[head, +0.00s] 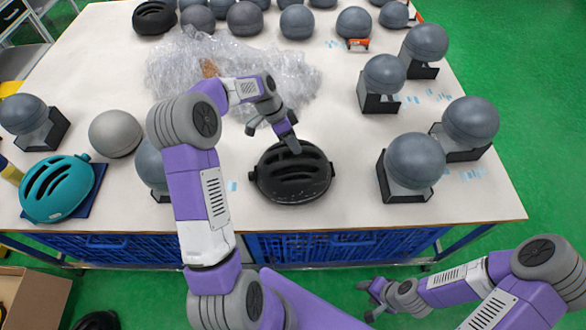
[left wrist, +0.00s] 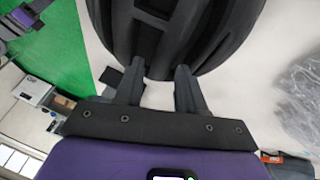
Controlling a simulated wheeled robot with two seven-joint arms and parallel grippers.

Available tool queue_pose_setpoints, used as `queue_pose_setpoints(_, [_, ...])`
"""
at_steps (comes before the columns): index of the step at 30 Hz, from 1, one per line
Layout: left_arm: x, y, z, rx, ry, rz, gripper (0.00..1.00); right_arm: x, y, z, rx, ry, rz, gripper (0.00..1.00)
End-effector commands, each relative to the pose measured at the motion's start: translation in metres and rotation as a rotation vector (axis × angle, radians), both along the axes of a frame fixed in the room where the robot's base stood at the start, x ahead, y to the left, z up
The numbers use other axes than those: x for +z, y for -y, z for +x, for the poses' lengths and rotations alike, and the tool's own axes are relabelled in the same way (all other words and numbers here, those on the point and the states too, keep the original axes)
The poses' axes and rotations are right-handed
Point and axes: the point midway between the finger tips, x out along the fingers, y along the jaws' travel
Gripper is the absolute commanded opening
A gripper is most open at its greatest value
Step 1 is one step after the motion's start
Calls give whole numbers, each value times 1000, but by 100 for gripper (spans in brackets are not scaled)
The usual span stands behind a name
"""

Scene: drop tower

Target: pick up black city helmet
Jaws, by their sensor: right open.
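The black helmet (head: 293,173) with long vents lies on the white table near its front edge; it also fills the top of the left wrist view (left wrist: 172,32). My left gripper (head: 291,146) reaches down to the helmet's far side. In the left wrist view its two fingers (left wrist: 158,72) stand apart, tips at the helmet's edge with helmet between them. I cannot tell whether they press on it. My right gripper (head: 366,300) is open and empty, low beyond the table's front edge.
Crumpled clear wrap (head: 300,85) lies behind the helmet. A teal helmet (head: 57,188) is at the left, another dark helmet (head: 154,17) at the back left. Several grey balls on black stands, such as one (head: 415,161) at the right, surround the work area. Blue crates (head: 340,246) sit under the table.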

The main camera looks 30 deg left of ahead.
Motion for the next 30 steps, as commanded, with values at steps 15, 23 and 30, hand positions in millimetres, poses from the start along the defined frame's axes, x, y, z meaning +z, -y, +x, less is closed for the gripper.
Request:
queue_pose_setpoints(15, [-13,6,1,0,0,0,19,-2,0,0,0,0,0,51])
queue_pose_setpoints(23, [-13,6,1,0,0,0,0,-2,0,0,0,0,0,51])
queue_pose_setpoints(30, [-12,6,2,1,1,0,0,-2,0,0,0,0,0,51])
